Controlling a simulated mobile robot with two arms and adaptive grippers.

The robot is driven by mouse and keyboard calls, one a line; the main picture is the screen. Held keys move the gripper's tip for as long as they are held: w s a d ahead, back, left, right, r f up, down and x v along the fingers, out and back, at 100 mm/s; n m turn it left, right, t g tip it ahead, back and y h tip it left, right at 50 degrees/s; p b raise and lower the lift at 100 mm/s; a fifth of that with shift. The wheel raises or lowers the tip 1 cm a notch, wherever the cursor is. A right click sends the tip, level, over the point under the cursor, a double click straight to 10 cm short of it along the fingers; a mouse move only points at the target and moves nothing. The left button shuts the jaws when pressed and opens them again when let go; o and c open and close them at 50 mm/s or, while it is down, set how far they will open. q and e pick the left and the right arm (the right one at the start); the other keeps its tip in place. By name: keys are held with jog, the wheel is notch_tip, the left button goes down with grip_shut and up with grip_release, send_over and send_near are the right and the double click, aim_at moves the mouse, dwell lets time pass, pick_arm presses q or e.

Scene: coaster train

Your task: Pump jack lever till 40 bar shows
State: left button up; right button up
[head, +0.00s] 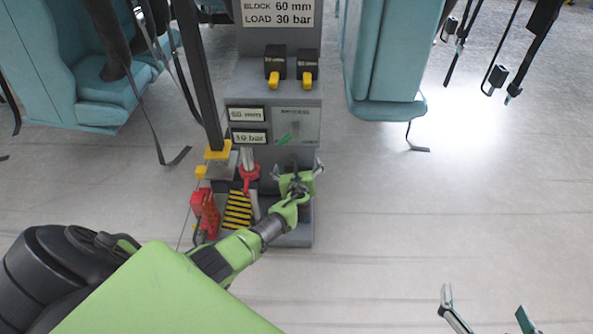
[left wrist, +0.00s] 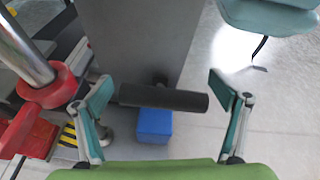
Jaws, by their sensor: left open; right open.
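The jack lever shows in the left wrist view as a black cylindrical grip (left wrist: 180,99) lying crosswise between the fingers of my left gripper (left wrist: 163,105). The fingers are open, with a gap to the grip's right end. In the head view my left gripper (head: 300,172) is at the lower front of the grey stand (head: 268,90) and hides most of the lever. The pressure display (head: 249,138) appears to read 10 bar; the display above it (head: 247,114) reads 60 mm. A red jack collar (left wrist: 50,88) sits around a shiny rod. My right gripper (head: 487,305) is open and empty at the bottom right.
A sign (head: 279,12) reads block 60 mm, load 30 bar. A blue block (left wrist: 154,126) lies below the lever. Two yellow switches (head: 273,80) are on the stand. A red part (head: 204,212) stands left. Teal seats (head: 388,60) flank the stand; floor at right is clear.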

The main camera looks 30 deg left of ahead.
pick_arm(q)
jog(key=v, duration=1.1)
jog(key=shift+s+r, duration=0.3)
jog(key=shift+s, duration=0.05)
